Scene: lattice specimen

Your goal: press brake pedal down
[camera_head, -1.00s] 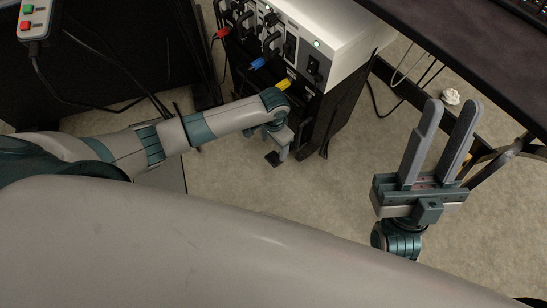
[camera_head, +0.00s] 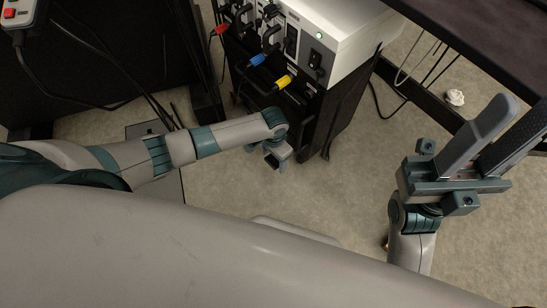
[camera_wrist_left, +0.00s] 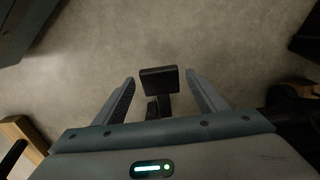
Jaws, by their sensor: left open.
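The brake pedal, a black pad (camera_wrist_left: 159,79) on a dark stalk, shows in the left wrist view. It lies beyond and between the two fingers of my left gripper (camera_wrist_left: 160,82), which are spread apart and hold nothing. I cannot tell whether the fingers touch the pad or how far below it is. In the head view my left gripper (camera_head: 276,158) hangs over the floor beside the black equipment rack, and the pedal is hidden there. My right gripper (camera_head: 526,108) is at the right edge, fingers apart and empty, with one finger partly cut off.
A black rack (camera_head: 333,122) carries a white-topped unit (camera_head: 335,25) with red, blue and yellow cable plugs. A dark desk (camera_head: 480,40) is at upper right, with crumpled white paper (camera_head: 455,97) under it. A control box (camera_head: 18,12) hangs at upper left.

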